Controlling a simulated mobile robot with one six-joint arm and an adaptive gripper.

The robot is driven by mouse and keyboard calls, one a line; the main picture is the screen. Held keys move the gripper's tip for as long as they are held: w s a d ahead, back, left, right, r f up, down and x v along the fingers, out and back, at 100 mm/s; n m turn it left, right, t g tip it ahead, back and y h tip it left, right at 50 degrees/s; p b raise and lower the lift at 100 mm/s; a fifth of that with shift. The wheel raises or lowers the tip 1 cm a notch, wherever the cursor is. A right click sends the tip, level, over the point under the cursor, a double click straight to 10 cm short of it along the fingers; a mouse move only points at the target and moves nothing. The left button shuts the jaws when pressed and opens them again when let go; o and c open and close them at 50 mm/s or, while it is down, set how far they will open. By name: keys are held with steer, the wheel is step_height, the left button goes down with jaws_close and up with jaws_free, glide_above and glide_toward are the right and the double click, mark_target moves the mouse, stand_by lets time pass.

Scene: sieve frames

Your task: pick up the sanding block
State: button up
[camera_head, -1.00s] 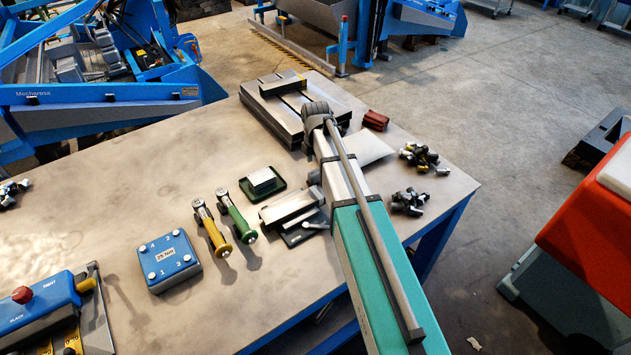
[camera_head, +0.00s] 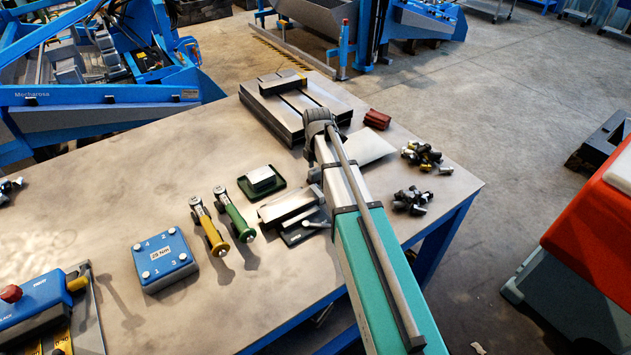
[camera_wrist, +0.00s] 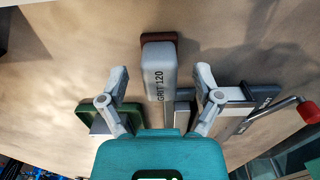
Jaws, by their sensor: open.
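The sanding block (camera_wrist: 159,72) shows in the wrist view as a long pale grey block marked "GRIT 120", with a brown part at its far end. My gripper (camera_wrist: 161,76) is open, with one finger on each side of the block and a visible gap to each. In the head view I cannot surely make out the sanding block, and my arm covers part of that area.
A green tray with a metal block (camera_head: 262,183) lies left of my arm, beside a grey clamp-like fixture (camera_head: 302,226). Yellow (camera_head: 210,228) and green (camera_head: 234,213) tools, a blue box (camera_head: 164,260), a slotted plate (camera_head: 290,105) and loose bolts (camera_head: 411,201) share the table.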

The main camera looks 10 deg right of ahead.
steer(key=shift+f+b, duration=0.55)
steer(key=shift+f, duration=0.25)
jaws_close()
